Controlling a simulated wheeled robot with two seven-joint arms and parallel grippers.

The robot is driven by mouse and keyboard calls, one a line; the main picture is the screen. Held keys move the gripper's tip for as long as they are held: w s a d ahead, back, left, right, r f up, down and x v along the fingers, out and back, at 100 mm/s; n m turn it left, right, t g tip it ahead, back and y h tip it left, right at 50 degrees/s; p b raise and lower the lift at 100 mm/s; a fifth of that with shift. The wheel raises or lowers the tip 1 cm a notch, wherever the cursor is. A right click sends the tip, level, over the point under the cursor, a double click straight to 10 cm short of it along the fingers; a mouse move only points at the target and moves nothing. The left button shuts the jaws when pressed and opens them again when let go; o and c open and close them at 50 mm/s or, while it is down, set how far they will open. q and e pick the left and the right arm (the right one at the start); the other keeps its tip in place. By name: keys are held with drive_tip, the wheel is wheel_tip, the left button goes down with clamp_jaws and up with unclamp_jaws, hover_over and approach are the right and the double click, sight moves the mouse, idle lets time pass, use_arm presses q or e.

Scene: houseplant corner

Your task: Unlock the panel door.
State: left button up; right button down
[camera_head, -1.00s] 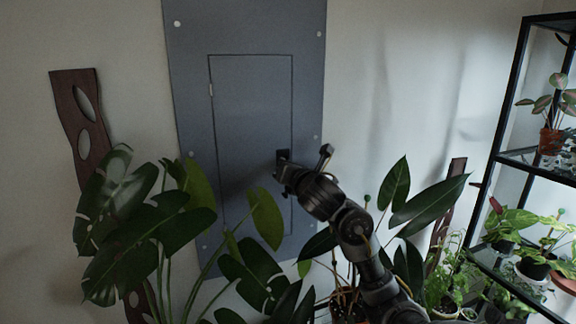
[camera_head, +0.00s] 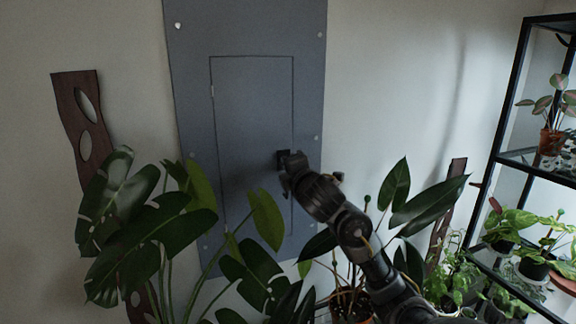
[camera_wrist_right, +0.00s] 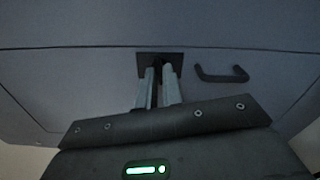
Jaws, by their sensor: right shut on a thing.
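The grey panel door (camera_head: 245,120) looks shut, flush in its larger grey panel (camera_head: 308,80) on the wall. A small dark lock plate (camera_head: 281,157) sits at its right edge, partly behind my right gripper (camera_head: 287,172). In the wrist view the square lock plate (camera_wrist_right: 172,60) lies in front of the two pale fingers of my right gripper (camera_wrist_right: 157,88). The fingers are nearly together, shut on a small dark lock knob at the plate; their tips hide most of it. A dark pull handle (camera_wrist_right: 222,74) is beside the plate. My left gripper is not in view.
A large-leaved plant (camera_head: 150,225) stands in front of the panel's lower left. Another plant (camera_head: 425,205) is close to my right arm. A black shelf (camera_head: 500,130) with potted plants is at the right. A dark wooden strip (camera_head: 80,115) hangs on the left wall.

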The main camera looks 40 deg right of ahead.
drive_tip(key=shift+m, duration=1.3)
drive_tip(key=c, duration=1.5)
unclamp_jaws()
drive_tip(key=shift+c, duration=0.2)
